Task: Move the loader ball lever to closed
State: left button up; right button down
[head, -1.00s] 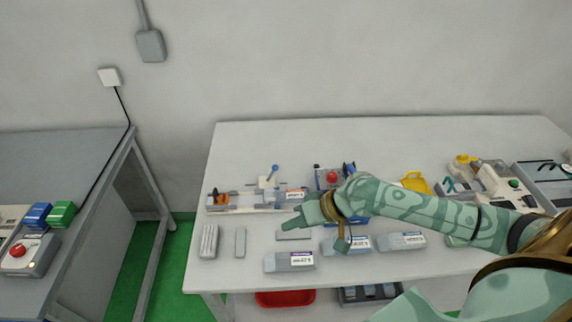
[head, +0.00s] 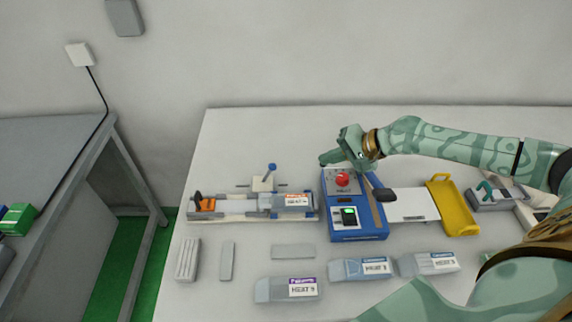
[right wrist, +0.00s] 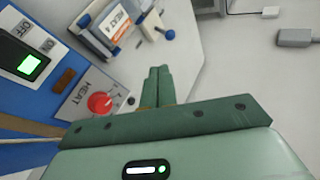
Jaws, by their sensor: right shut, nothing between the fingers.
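The loader (head: 228,208) is a pale rail left of the blue heater box, with a labelled pack (head: 290,203) on it. Its lever has a blue ball (head: 271,167) on a pale block behind the rail, pointing up and slightly right. The blue ball (right wrist: 168,35) also shows in the right wrist view, beyond the fingertips and apart from them. My right gripper (head: 326,159) is shut and empty, behind the heater box and right of the ball. Its closed fingers (right wrist: 158,73) point towards the loader in the right wrist view. My left gripper is not in view.
The blue heater box (head: 358,237) has a red knob (head: 342,180) and a lit green switch. A yellow tray (head: 455,207) stands to its right. Several labelled packs lie along the front, one being a grey pack (head: 287,290). The table behind the loader is clear.

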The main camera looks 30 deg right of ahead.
jog(key=b, duration=0.1)
send_near(268, 174)
jog(key=w+a+f, duration=0.1)
jog(key=w, duration=0.2)
jog(key=shift+a+f, duration=0.1)
jog(key=shift+f, duration=0.05)
dwell(0.5)
